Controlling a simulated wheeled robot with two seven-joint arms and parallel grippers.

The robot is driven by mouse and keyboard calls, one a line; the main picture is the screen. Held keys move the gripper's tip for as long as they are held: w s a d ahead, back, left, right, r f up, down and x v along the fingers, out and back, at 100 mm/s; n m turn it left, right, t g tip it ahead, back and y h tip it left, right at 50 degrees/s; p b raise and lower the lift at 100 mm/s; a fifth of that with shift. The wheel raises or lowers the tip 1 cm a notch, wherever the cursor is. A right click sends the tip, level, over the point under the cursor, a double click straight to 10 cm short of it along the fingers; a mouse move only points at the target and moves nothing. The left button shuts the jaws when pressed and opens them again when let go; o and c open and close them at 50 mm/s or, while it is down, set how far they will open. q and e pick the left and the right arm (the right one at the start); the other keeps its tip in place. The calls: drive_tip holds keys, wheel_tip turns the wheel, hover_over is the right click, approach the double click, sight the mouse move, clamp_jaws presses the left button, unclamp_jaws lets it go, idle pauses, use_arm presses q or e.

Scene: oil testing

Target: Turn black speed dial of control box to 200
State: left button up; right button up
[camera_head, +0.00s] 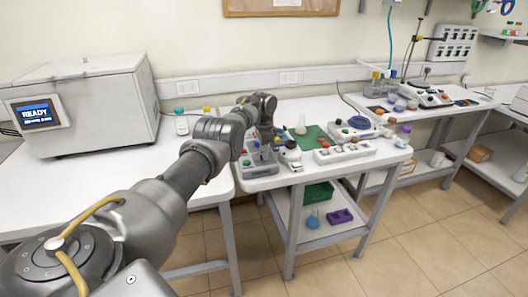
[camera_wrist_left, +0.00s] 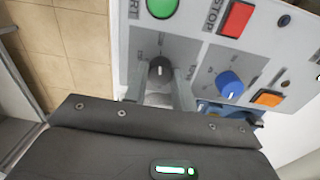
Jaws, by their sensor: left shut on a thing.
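The control box (camera_wrist_left: 190,47) fills the upper part of the left wrist view, with its panel towards me. It has a green START button, a red STOP button, a blue dial (camera_wrist_left: 229,84), an orange button and a black speed dial (camera_wrist_left: 159,68). My left gripper (camera_wrist_left: 161,78) is shut on the black dial, one grey finger on each side. The dial's white pointer mark points roughly upward in this view; its scale is too small to read. In the head view my left arm reaches to the control box (camera_head: 258,168) at the near table's left edge. My right gripper is not in view.
A white machine (camera_head: 96,106) with a READY screen stands on the left bench. Several small devices, a flask (camera_head: 301,126) and a green mat (camera_head: 312,138) lie on the middle table. Green and purple items sit on its lower shelf.

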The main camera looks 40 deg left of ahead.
use_arm(q)
drive_tip(key=o, duration=1)
drive_tip(key=shift+f, duration=0.1)
wheel_tip(320, 180, up, 11)
drive_tip(key=b, duration=0.1)
drive_tip(key=shift+b, duration=0.3)
drive_tip(key=shift+w+a, duration=0.1)
drive_tip(key=shift+w, duration=0.05)
